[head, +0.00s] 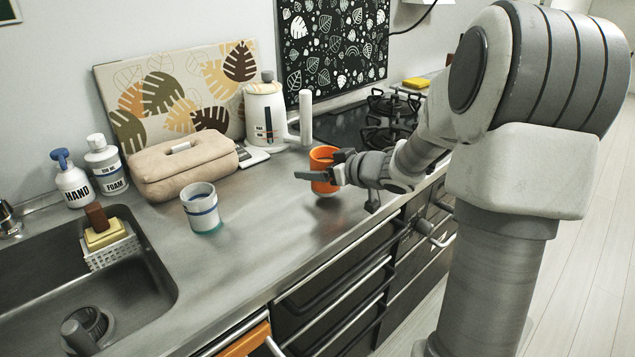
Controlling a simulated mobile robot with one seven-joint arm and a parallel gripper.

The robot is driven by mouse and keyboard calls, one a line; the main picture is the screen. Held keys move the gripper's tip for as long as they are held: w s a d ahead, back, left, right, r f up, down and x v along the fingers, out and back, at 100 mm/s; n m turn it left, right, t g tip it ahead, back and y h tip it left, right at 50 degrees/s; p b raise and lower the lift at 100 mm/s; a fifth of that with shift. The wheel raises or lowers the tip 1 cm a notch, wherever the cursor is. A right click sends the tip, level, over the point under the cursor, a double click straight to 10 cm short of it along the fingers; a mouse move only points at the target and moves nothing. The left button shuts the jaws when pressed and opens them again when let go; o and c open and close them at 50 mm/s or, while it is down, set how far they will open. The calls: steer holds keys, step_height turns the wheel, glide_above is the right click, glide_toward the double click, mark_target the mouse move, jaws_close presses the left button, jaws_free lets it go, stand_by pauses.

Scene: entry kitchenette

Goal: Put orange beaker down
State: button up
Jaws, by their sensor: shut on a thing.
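The orange beaker (323,157) is held by my gripper (322,176) near the front of the steel counter (262,226). It is upright. One dark finger lies across its lower front, and the gripper hides part of its right side. My gripper is shut on the beaker. A soft reflection shows on the counter below it; I cannot tell whether the base touches the counter or hangs just above it.
A white and blue cup (201,210) stands to the left. A beige bag (184,168), a white kettle (264,115) and soap bottles (73,182) are behind. The sink (148,262) is at lower left, the gas hob (385,118) behind right. Counter between cup and beaker is clear.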

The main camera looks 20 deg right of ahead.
steer(key=shift+f+b, duration=0.3)
steer(key=shift+f, duration=0.7)
steer(key=shift+f, duration=0.15)
steer(key=o, duration=1.6)
steer(key=shift+f, duration=0.1)
steer(key=shift+s+d+r, duration=0.1)
steer(key=shift+s+r, duration=0.15)
steer(key=shift+r, duration=0.15)
steer(key=p+v, duration=0.4)
steer(key=v, duration=0.7)
steer(key=shift+s+d, duration=0.1)
steer(key=shift+s, duration=0.15)
